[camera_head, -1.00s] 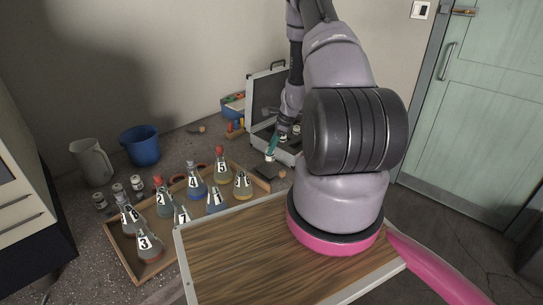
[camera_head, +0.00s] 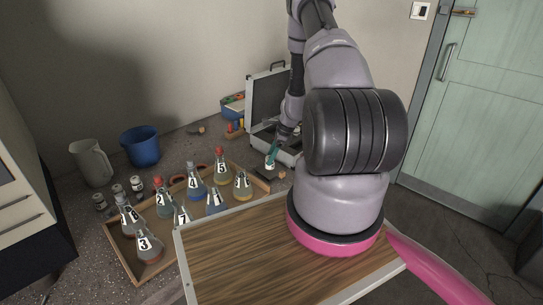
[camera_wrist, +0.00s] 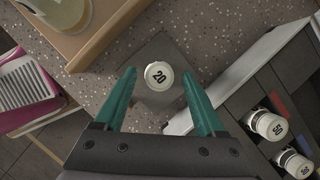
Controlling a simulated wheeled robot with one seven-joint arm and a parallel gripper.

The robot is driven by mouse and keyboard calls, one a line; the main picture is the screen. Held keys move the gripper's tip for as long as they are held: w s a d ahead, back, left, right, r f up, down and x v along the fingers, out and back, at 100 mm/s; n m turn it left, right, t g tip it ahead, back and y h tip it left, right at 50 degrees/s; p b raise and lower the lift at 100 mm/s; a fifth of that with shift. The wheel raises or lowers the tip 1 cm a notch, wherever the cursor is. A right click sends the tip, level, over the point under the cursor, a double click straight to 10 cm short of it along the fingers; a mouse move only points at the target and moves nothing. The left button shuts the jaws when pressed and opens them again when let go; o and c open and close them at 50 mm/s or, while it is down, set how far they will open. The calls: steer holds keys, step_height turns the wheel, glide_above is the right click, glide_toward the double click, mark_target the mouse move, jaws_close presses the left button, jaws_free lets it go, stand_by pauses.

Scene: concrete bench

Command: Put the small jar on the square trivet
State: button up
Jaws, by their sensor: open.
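The small jar (camera_wrist: 159,75), with a white lid marked 20, stands upright on the square trivet (camera_wrist: 172,48), a flat dark grey plate, as far as the wrist view shows. The jar also shows in the head view (camera_head: 269,165), low between the fingertips. My gripper (camera_wrist: 158,74) is open, with one green finger on each side of the jar and a gap visible on both sides. In the head view my gripper (camera_head: 272,157) points down at the trivet. The jar's base is mostly hidden by its lid.
An open case (camera_wrist: 262,85) holding more white-lidded jars (camera_wrist: 270,124) is close on the right. A wooden tray (camera_head: 124,259) of numbered flasks lies on the left, its corner near the trivet. A blue bucket (camera_head: 141,146) and a grey jug (camera_head: 92,163) stand farther left.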

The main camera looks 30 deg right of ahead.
steer(key=v, duration=1.2)
steer(key=s+a+r+n+t, duration=0.15)
steer(key=a+r+n, duration=0.4)
steer(key=r, duration=0.85)
steer(key=s+a+r+n, duration=0.2)
steer(key=a+r+n, duration=0.35)
steer(key=r, duration=0.85)
steer(key=s+a+r+n+t, duration=0.1)
steer(key=s+a+r+n, duration=0.2)
steer(key=s, duration=0.4)
steer(key=s+a+r+n+t+h, duration=0.1)
steer(key=s+a+r+n, duration=0.1)
steer(key=s+r, duration=0.4)
steer(key=s+a+r+n+t+h, duration=0.1)
steer(key=s+a+r+n, duration=0.2)
steer(key=s, duration=0.5)
step_height(320, 180, up, 2)
steer(key=shift+a+r+n, duration=0.15)
steer(key=shift+a+n, duration=0.15)
steer(key=shift+a, duration=0.25)
steer(key=shift+t, duration=0.25)
